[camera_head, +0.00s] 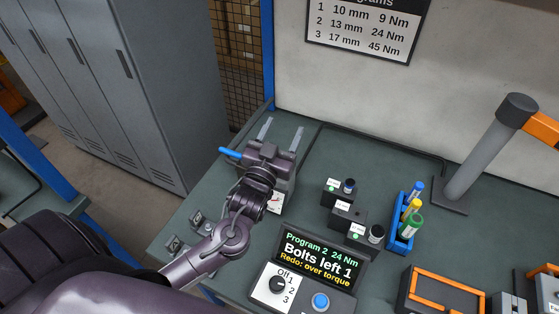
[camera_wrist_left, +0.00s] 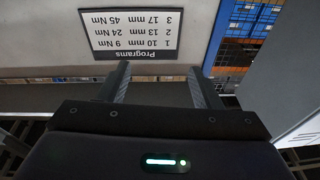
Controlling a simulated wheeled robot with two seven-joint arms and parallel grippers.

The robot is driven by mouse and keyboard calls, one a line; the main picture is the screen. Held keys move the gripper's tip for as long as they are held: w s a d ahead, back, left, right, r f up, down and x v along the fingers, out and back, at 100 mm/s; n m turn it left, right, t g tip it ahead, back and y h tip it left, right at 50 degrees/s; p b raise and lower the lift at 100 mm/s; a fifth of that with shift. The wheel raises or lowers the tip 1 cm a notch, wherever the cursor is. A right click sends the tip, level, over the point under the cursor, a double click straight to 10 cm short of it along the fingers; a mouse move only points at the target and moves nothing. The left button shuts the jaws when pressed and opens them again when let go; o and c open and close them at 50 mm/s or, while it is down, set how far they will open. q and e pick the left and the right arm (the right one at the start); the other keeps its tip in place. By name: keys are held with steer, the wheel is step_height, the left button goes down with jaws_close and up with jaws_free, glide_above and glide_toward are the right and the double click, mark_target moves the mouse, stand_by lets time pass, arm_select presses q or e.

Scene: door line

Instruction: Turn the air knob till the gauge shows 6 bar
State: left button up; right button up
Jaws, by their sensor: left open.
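My left gripper (camera_head: 281,133) is open and empty over the back left part of the bench, its two fingers pointing at the back wall. It also shows open in the left wrist view (camera_wrist_left: 159,70), with nothing between the fingers. A white gauge face with a red mark (camera_head: 275,202) shows partly behind my left wrist. Its reading is too small and too covered to tell. A blue hose-like piece (camera_head: 231,153) sticks out to the left of my gripper. I cannot make out the air knob; my left arm covers that area. My right gripper is not in view.
A screen (camera_head: 318,255) reads "Program 2 24 Nm, Bolts left 1, Redo: over torque". Below it are a dial (camera_head: 277,285) and blue button (camera_head: 320,301). Black socket blocks (camera_head: 347,216), a blue rack (camera_head: 400,236) and a grey post (camera_head: 478,163) stand right.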

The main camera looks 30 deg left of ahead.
arm_select(q)
steer(key=s+f+m+h, duration=0.1)
steer(key=f+h, duration=0.1)
steer(key=s+a+f+m+h, duration=0.1)
steer(key=f+m+h, duration=0.1)
steer(key=f+h, duration=0.1)
steer(key=s+f+m+g+h+b, duration=0.1)
steer(key=f+h, duration=0.1)
steer(key=f, duration=0.1)
steer(key=shift+a+m+h, duration=0.3)
steer(key=shift+a, duration=0.05)
steer(key=s+a+f+m+g+h, duration=0.2)
steer(key=s+a+f+g+h, duration=0.1)
steer(key=f+g+h, duration=0.15)
steer(key=shift+t+y, duration=0.35)
steer(key=shift+t, duration=0.1)
steer(key=shift+x, duration=3.75)
